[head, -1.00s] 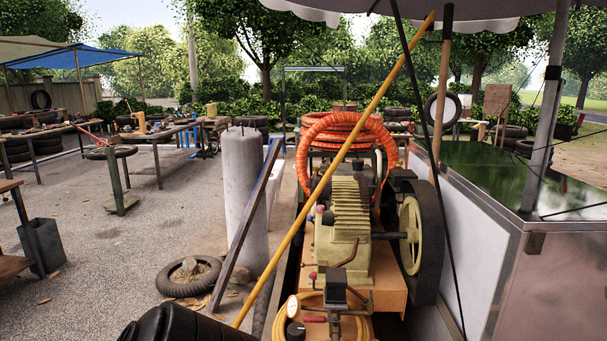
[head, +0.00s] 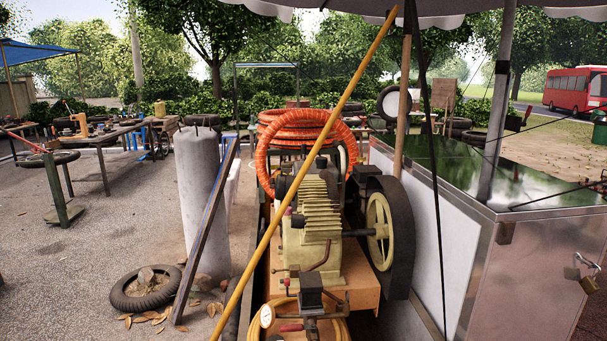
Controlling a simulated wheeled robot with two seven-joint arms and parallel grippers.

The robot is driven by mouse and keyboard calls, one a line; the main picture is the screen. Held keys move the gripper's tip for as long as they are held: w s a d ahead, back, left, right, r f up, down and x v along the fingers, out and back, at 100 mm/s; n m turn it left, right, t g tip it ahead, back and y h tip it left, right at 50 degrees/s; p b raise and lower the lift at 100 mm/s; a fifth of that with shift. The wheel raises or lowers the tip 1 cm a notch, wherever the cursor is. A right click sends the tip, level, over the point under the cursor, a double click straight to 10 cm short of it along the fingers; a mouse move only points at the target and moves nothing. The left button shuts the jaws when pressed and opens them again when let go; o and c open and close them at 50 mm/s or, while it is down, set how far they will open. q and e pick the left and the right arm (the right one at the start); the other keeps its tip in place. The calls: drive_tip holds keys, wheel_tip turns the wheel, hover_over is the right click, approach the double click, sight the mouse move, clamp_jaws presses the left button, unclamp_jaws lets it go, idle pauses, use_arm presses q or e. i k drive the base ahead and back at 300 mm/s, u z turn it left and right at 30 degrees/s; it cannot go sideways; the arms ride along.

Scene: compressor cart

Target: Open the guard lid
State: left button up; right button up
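The compressor (head: 316,215) stands on a wooden base in the middle, with a cream finned cylinder block and a dark flywheel (head: 386,232) with a yellow spoked hub at its right. I cannot make out which part is the guard lid. A small dark box (head: 311,290) sits at the front of the base, beside a pressure gauge (head: 266,315) and a red-handled valve (head: 291,327). Neither of my grippers is in view.
A yellow pole (head: 305,178) slants across the compressor's front left. A metal-topped cabinet (head: 420,235) with a padlock (head: 590,284) stands close at right. Orange hose (head: 304,130) is coiled behind.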

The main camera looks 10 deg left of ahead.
sight(360, 173)
drive_tip(key=u, duration=0.55)
drive_tip(key=k, duration=0.65)
drive_tip(key=u, duration=1.2)
drive_tip(key=i, duration=2.3)
drive_tip(key=z, duration=0.3)
drive_tip(key=i, duration=1.75)
drive_tip(key=z, duration=1.25)
